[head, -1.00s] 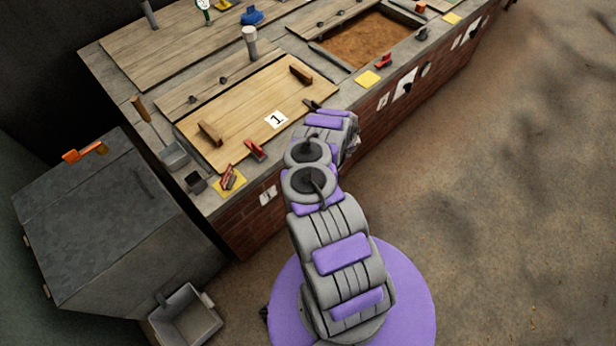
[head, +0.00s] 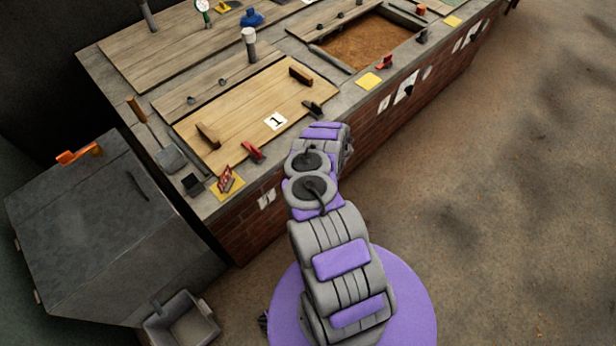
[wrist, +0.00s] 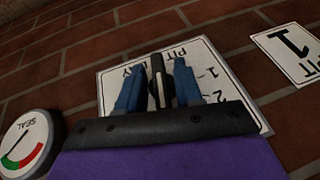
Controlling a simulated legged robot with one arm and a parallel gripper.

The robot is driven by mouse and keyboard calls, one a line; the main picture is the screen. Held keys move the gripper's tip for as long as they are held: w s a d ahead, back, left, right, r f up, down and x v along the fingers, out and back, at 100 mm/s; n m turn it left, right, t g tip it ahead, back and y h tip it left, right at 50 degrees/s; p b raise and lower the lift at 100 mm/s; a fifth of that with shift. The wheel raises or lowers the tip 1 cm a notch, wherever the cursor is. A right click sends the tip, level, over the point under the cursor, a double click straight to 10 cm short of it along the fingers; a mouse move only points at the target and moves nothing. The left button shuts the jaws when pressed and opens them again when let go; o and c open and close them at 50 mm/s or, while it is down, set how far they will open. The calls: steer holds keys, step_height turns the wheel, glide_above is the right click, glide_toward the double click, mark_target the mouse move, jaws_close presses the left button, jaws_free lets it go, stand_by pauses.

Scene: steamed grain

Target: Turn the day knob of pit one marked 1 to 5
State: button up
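In the wrist view the day plate (wrist: 110,82) is a pale card on the brick wall, seen upside down, with "PIT", "DAY", "1" and "2" readable and the rest covered. The day knob (wrist: 158,75) is a dark bar with a white line, standing in front of the plate. My gripper (wrist: 158,88) has one blue finger on each side of the knob, very close to it. Whether both fingers press on it is unclear. In the head view my own arm hides the knob, plate and gripper at the front wall below the pit one lid (head: 235,120).
A round seal gauge (wrist: 28,143) and a "PIT 1" card (wrist: 290,52) flank the plate on the wall. Red clips (head: 252,152) and a black handle (head: 313,108) sit along the counter edge.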

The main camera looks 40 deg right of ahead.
jaws_close()
steer(key=shift+d, duration=0.15)
steer(key=shift+d+y, duration=0.2)
steer(key=shift+y, duration=0.4)
steer(key=shift+w+a+r+y, duration=0.1)
steer(key=shift+w+y, duration=0.05)
steer(key=shift+y, duration=0.25)
steer(key=shift+w+r+m, duration=0.1)
steer(key=shift+w+m, duration=0.05)
steer(key=shift+m, duration=0.15)
steer(key=shift+o, duration=2.3)
jaws_free()
steer(key=shift+a, duration=0.15)
steer(key=p+v, duration=0.4)
steer(key=v, duration=1.3)
steer(key=shift+d+p, duration=0.3)
